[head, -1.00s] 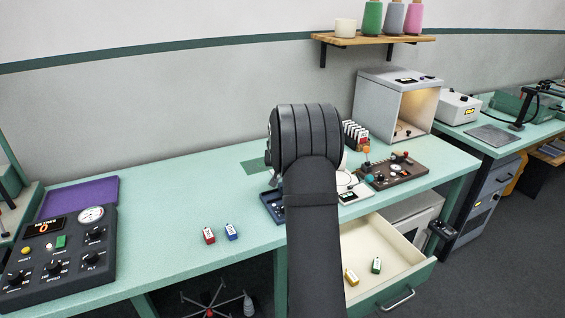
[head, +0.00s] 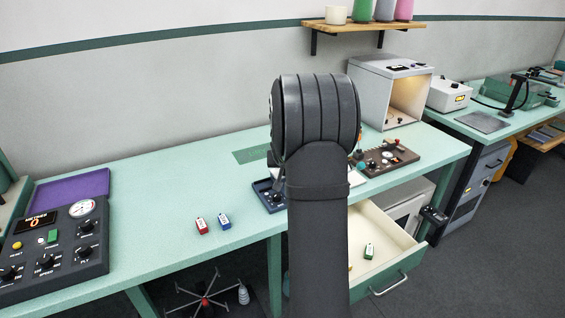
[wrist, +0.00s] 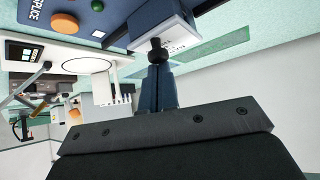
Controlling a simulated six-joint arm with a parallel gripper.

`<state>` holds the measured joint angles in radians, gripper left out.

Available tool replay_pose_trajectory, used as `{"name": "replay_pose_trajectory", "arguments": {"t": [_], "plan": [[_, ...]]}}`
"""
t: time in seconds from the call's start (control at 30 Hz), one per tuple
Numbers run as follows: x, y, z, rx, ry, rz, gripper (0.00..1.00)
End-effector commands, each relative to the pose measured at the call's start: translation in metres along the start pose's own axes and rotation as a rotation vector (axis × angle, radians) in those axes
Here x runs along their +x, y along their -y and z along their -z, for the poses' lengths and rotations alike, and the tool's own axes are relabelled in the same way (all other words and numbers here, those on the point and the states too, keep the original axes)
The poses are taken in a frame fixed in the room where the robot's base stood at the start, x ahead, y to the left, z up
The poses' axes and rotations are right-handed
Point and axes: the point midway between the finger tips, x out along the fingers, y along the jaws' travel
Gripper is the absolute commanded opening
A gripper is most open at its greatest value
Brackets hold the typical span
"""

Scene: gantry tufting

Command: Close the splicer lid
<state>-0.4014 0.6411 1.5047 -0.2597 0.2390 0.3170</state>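The splicer (head: 264,189) is a small dark blue device on the green bench. In the head view my arm covers most of it. In the wrist view its blue body (wrist: 110,32) with a "SPLICE" label, an orange button and a green button fills the upper left. A blue block with a pale, printed face (wrist: 172,38), perhaps the lid, is at the top middle; its angle is unclear. A black knob (wrist: 157,46) stands out there. My gripper (wrist: 158,68) has its fingers together just below this knob, seemingly touching it; a grasp on it is not visible.
A white device with a round plate (wrist: 85,65) and a brown control board (head: 385,158) stand right of the splicer. An open drawer (head: 400,235) sticks out below. Red (head: 202,226) and blue (head: 224,221) blocks lie left; bench around them is clear.

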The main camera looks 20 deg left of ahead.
Motion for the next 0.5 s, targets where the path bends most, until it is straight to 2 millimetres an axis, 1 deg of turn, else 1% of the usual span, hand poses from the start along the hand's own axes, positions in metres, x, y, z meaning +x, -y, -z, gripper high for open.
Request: {"name": "replay_pose_trajectory", "arguments": {"t": [0.03, 0.3, 0.43, 0.5], "plan": [[0.001, 0.000, -0.003, 0.000, 0.008, -0.001, 0.00], [0.003, 0.000, -0.003, -0.001, 0.011, -0.002, 0.00], [0.008, 0.000, 0.007, 0.001, 0.009, -0.002, 0.00], [0.013, 0.000, 0.017, 0.000, 0.005, -0.001, 0.00]]}}
